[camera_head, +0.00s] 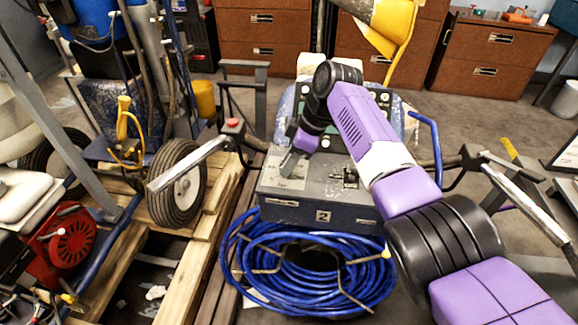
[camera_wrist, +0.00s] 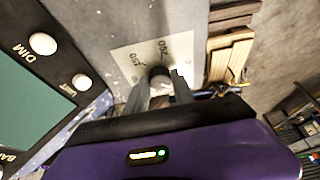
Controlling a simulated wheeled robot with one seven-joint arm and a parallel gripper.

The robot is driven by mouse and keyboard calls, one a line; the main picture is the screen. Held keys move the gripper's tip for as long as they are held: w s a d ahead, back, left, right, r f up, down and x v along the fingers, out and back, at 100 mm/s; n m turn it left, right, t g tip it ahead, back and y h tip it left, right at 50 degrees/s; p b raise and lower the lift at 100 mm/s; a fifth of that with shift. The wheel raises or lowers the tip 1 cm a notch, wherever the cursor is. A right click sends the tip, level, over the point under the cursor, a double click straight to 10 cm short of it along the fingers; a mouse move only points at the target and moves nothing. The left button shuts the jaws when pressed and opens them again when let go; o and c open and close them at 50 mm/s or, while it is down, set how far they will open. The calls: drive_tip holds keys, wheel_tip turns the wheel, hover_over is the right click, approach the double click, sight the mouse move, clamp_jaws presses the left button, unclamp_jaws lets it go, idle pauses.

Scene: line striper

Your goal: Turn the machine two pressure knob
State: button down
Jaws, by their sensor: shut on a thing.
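Machine two (camera_head: 310,205), a grey box with a "2" label on its front, stands in the middle of the head view. The pressure knob (camera_wrist: 158,74) is small and dark and sits on a white dial plate (camera_wrist: 150,58) with printed numbers in the wrist view. My gripper (camera_wrist: 160,88) has one finger on each side of the knob and is shut on it. In the head view my gripper (camera_head: 290,164) reaches down to the left part of the machine's top, by the white plate. The knob itself is hidden there.
A panel with a greenish screen and white buttons (camera_wrist: 43,44) lies left of the dial in the wrist view. A grey handle bar (camera_head: 190,163) and a wooden pallet (camera_head: 222,190) are at left.

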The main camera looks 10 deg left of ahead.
idle(0.4)
drive_tip(key=c, duration=1.1)
unclamp_jaws()
drive_tip(key=shift+o, duration=0.2)
drive_tip(key=v, duration=0.7)
drive_tip(key=shift+r+p, duration=0.4)
drive_tip(key=shift+w+d, duration=0.1)
drive_tip(key=shift+d, duration=0.05)
